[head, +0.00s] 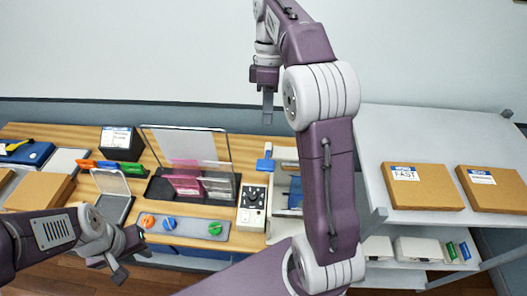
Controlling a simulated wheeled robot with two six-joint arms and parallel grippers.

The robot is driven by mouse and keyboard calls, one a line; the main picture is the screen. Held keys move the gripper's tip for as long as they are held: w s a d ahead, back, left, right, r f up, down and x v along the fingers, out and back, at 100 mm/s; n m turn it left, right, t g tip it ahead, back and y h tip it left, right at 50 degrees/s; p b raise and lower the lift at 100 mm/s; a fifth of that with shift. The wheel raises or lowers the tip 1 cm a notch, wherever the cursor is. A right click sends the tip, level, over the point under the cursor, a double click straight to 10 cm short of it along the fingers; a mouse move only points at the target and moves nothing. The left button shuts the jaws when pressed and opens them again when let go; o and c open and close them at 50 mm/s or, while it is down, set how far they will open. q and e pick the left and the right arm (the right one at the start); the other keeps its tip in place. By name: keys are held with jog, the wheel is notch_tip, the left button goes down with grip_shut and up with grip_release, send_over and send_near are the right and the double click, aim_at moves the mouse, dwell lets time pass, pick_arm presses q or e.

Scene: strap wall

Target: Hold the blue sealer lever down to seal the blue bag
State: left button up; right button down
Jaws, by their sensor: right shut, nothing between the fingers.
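A blue lever (266,160) with a wide flat top stands at the back of the wooden bench, beside a white box with a black dial (252,198). A blue item (295,190) lies in a pale tray just right of it, partly hidden by my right arm; I cannot tell whether it is the blue bag. My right gripper (268,117) is shut and empty, fingers pointing down, raised in the air and appearing above the lever in the picture. My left gripper (128,258) is low at the front left, empty, with its fingers apart, away from the lever.
A grey panel (190,232) with orange, blue and green knobs lies along the bench front. A clear screen (185,147) stands behind pink and clear packets. Orange, green and blue markers lie at left. Cardboard boxes (418,187) rest on a grey shelf at right.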

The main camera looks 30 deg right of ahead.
send_near(264, 165)
jog(key=x, duration=0.5)
jog(key=shift+f+p, duration=0.3)
jog(key=shift+f, duration=0.65)
pick_arm(q)
jog(key=shift+w+r, duration=0.2)
jog(key=shift+w, duration=0.15)
pick_arm(e)
jog(key=shift+s, duration=0.15)
